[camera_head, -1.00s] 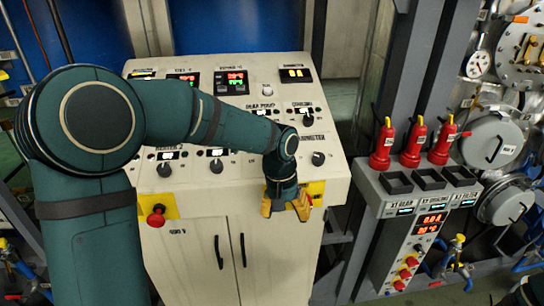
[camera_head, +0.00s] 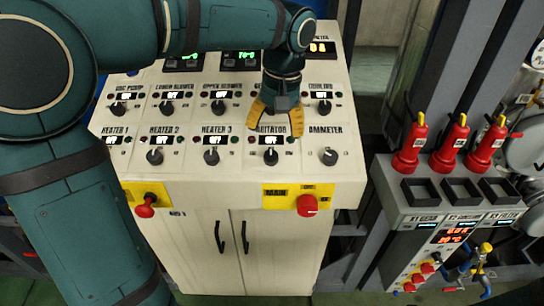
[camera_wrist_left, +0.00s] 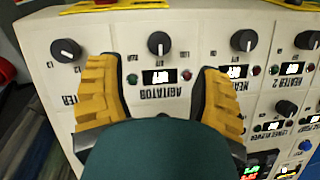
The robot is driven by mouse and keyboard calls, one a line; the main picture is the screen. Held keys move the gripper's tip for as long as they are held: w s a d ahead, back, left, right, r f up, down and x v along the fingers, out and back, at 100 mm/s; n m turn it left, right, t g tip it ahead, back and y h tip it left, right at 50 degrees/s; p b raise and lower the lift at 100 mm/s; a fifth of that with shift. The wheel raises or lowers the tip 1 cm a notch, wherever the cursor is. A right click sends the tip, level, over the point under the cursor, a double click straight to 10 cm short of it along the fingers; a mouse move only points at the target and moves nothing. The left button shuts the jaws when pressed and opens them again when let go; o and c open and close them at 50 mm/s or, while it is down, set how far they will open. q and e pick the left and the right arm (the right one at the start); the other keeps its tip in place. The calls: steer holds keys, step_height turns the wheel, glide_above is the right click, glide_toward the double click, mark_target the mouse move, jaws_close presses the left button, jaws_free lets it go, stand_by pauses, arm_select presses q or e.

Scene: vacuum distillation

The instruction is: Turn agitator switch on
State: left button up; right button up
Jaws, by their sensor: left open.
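The agitator switch is a black knob (camera_head: 270,157) in the lower row of the cream control panel (camera_head: 185,180). A small lit display sits above it, and its label is partly covered by my gripper. My left gripper (camera_head: 277,118) has yellow fingers and hangs over the panel just above the agitator label. It is open and empty. In the left wrist view the fingers (camera_wrist_left: 157,72) lie either side of the agitator display, with the knob (camera_wrist_left: 158,43) beyond, between their tips. The display's text is hard to read there. My right gripper is not in view.
Neighbouring knobs are the heater 3 knob (camera_head: 211,157) and the ammeter knob (camera_head: 328,157). A red knob (camera_head: 308,205) on a yellow plate is below. At right, red bottles (camera_head: 452,143) stand at a grey unit (camera_head: 410,212).

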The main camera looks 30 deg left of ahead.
mark_target(271, 156)
arm_select(q)
steer(key=f, duration=0.6)
steer(key=a+f+b, duration=0.1)
steer(key=f, duration=0.1)
steer(key=shift+s+f, duration=0.2)
steer(key=shift+f, duration=0.2)
steer(key=shift+o, duration=0.2)
jaws_close()
